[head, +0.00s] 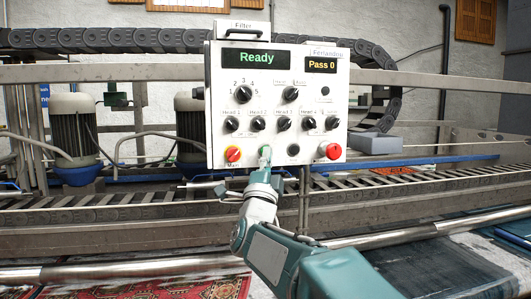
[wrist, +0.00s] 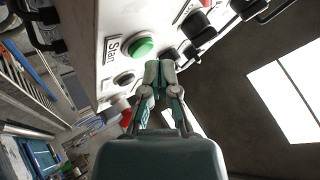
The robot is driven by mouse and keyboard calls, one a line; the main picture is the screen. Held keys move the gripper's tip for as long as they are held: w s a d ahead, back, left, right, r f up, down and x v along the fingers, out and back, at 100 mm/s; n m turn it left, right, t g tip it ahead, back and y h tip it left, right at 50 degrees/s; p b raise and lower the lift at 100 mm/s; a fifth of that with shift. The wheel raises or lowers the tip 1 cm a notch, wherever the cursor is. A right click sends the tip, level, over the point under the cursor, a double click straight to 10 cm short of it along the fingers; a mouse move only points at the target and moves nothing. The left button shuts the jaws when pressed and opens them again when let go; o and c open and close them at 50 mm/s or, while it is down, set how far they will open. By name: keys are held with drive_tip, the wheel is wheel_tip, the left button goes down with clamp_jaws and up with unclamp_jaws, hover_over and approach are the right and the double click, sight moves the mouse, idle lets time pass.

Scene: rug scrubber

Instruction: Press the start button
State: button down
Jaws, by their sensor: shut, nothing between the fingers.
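The control panel (head: 221,110) is a white box with a green "Ready" display and an orange "Pass 0" display. In the head view, my gripper (head: 265,154) is in front of the panel's bottom row and hides most of that button. In the wrist view, my gripper (wrist: 160,68) has its fingers together and empty, with the tips just below and right of the green button. I cannot tell whether they touch the panel.
A red and yellow main switch (head: 232,154) is left of my gripper. A black button (head: 293,150) and a red mushroom button (head: 331,150) are to its right. Several black knobs fill the rows above. A metal rail and conveyor run behind and below the panel.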

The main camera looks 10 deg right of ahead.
drive_tip(key=shift+w, duration=0.1)
drive_tip(key=shift+w+r, duration=0.1)
drive_tip(key=shift+w, duration=0.15)
